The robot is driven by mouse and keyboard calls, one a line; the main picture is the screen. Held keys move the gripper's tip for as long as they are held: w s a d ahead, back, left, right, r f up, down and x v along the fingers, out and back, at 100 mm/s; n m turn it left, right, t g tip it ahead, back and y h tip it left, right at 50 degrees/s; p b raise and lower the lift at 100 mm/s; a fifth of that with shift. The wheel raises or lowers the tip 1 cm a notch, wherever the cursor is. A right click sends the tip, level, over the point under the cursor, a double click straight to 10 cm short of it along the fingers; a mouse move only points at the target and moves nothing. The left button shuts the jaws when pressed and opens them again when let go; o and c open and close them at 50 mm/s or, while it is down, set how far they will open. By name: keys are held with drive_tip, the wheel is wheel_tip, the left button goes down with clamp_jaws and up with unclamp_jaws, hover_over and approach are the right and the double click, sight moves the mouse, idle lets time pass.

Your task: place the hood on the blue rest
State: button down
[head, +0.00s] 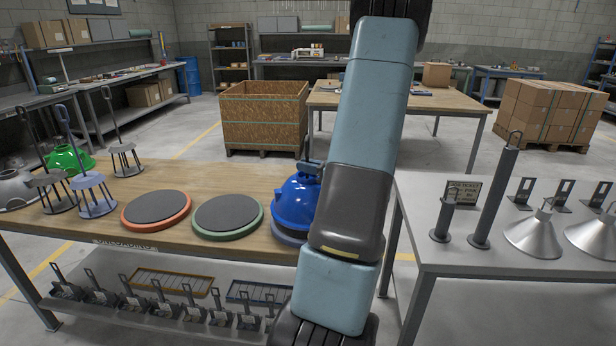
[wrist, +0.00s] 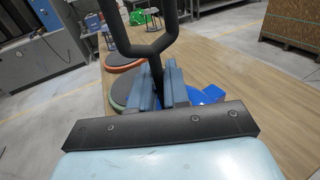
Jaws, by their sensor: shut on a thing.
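The blue hood (head: 295,205) is a glossy dome, partly hidden behind my arm in the head view. It is over the blue rest (head: 287,239), whose rim shows just below it at the table's right end. I cannot tell whether they touch. In the wrist view, the hood (wrist: 210,95) shows beyond my gripper (wrist: 163,88). The gripper's fingers are shut on the base of a dark looped handle (wrist: 152,45), which seems to belong to the hood.
A green-rimmed rest (head: 228,217) and an orange-rimmed rest (head: 156,210) lie bare to the left. A green hood (head: 70,159) and several hooked stands (head: 94,196) fill the table's left end. A grey table (head: 455,252) on the right holds posts and metal cones (head: 533,236).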

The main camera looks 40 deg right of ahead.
sight(309, 176)
drive_tip(key=shift+w+d+f, duration=0.15)
drive_tip(key=shift+w+f, duration=0.1)
drive_tip(key=shift+f, duration=1.6)
drive_tip(key=c, duration=1.1)
unclamp_jaws()
drive_tip(key=shift+f, duration=0.1)
